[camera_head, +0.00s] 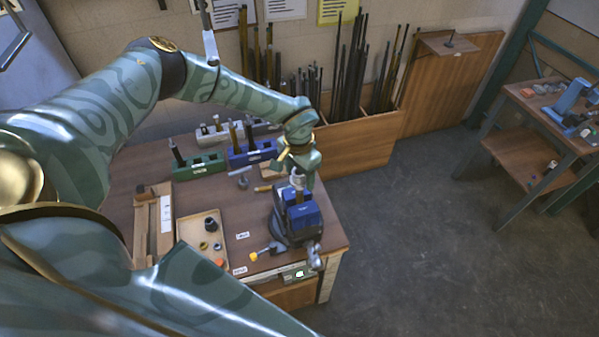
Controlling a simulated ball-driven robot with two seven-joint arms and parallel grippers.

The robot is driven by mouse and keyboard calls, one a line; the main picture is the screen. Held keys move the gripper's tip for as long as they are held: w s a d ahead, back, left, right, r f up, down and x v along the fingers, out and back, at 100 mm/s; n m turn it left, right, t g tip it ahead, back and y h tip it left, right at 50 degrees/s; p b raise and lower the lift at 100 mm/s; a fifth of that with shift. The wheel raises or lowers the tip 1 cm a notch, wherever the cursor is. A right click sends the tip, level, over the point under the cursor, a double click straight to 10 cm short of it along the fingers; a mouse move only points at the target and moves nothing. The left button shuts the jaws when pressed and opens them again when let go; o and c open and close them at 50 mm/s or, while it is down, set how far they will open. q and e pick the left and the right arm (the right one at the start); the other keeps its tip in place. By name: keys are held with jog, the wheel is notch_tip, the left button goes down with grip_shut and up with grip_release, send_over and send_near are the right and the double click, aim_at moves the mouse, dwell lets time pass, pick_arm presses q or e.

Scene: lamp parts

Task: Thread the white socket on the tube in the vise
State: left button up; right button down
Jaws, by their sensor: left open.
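The blue vise (298,216) stands near the right edge of the wooden workbench. A short dark upright tube (299,196) shows between its jaws. A small whitish piece that looks like the white socket (297,181) is at the tube's top; I cannot tell whether it is threaded on or only resting there. My left gripper (298,172) comes down from above, open, with its fingers close around or beside the whitish piece. The gripper's fingers partly hide the piece. My right gripper is not in view.
A wooden tray (203,240) with small parts lies left of the vise. Green (200,167) and blue (250,154) tool holders stand behind. A wooden bin (355,148) of long rods is beyond the bench. A yellow-handled tool (254,257) lies near the front.

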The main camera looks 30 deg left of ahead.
pick_arm(q)
jog(key=n+p, duration=0.1)
jog(key=n, duration=0.1)
jog(key=shift+r+n, duration=0.15)
jog(key=shift+n, duration=0.15)
jog(key=n+p, duration=0.1)
jog(key=n, duration=0.2)
jog(key=shift+n, duration=0.4)
jog(key=n+p, duration=0.1)
jog(key=n, duration=0.3)
jog(key=n+p, duration=0.1)
jog(key=n, duration=0.2)
jog(key=shift+a, duration=0.1)
jog(key=c, duration=0.9)
jog(key=m, duration=0.1)
jog(key=m+b, duration=0.1)
jog(key=m, duration=0.1)
jog(key=shift+f, duration=0.25)
jog(key=shift+c, duration=0.2)
jog(key=m, duration=0.3)
jog(key=shift+m, duration=0.3)
jog(key=o, duration=1.1)
jog(key=shift+o, duration=0.2)
